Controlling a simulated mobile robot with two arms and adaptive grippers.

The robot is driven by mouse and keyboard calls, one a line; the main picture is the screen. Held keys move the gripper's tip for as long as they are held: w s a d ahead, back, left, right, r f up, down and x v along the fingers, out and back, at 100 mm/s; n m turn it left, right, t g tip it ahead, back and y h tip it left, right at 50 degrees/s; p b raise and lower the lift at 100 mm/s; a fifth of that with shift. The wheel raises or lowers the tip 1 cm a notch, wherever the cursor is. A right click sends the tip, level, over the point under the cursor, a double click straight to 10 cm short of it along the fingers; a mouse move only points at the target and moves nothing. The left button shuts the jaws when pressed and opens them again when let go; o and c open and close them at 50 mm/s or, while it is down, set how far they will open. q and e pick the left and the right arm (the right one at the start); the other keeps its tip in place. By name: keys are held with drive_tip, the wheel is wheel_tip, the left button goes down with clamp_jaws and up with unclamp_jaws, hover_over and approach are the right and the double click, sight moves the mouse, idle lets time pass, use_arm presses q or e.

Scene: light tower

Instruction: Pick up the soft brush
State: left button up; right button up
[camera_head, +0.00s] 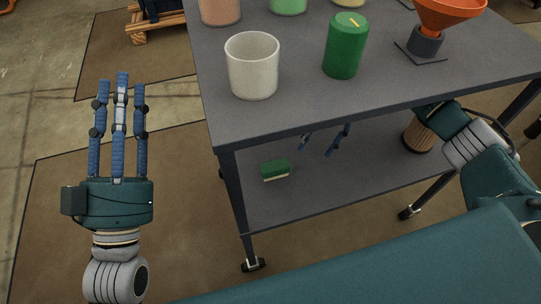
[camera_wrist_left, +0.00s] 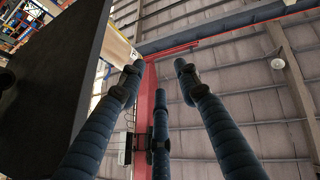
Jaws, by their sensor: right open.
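A small brush with a green back and pale bristles (camera_head: 275,170) lies on the lower shelf of the grey table, near its left end. My right gripper (camera_head: 318,150) reaches in under the tabletop, to the right of the brush and apart from it. Its blue fingers are open, and the tabletop hides its palm. My left gripper (camera_head: 118,82) stands left of the table with its blue fingers pointing up, open and empty. Its spread fingers also show in the left wrist view (camera_wrist_left: 160,85), with nothing between them.
The tabletop (camera_head: 300,110) holds a white cup (camera_head: 252,66), a green canister (camera_head: 345,45) and an orange funnel (camera_head: 449,14) on a stand. The lower shelf (camera_head: 330,190) is bare around the brush. A wooden cylinder (camera_head: 418,138) stands at its right. A table leg (camera_head: 239,205) stands left of the brush.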

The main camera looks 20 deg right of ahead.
sight(280, 166)
drive_tip(key=shift+s+a, duration=0.1)
drive_tip(key=shift+a, duration=0.3)
drive_tip(key=s+a, duration=0.1)
drive_tip(key=a, duration=0.3)
drive_tip(key=s+a, duration=0.1)
drive_tip(key=a, duration=0.1)
drive_tip(key=shift+s, duration=0.35)
drive_tip(key=a, duration=0.1)
drive_tip(key=s+a, duration=0.1)
drive_tip(key=a, duration=0.1)
drive_tip(key=shift+s+a+b, duration=0.35)
drive_tip(key=shift+s+b, duration=0.05)
drive_tip(key=shift+s+a+f, duration=0.2)
drive_tip(key=shift+a+f, duration=0.15)
drive_tip(key=shift+a, duration=0.1)
drive_tip(key=shift+f, duration=0.1)
use_arm(q)
drive_tip(key=s+r+t+h, duration=0.1)
drive_tip(key=s+r+t, duration=0.2)
drive_tip(key=s+r, duration=0.1)
drive_tip(key=shift+s+a+r+t+h, duration=0.3)
drive_tip(key=shift+s+r, duration=0.1)
drive_tip(key=shift+r, duration=0.3)
use_arm(e)
drive_tip(key=c, duration=1.4)
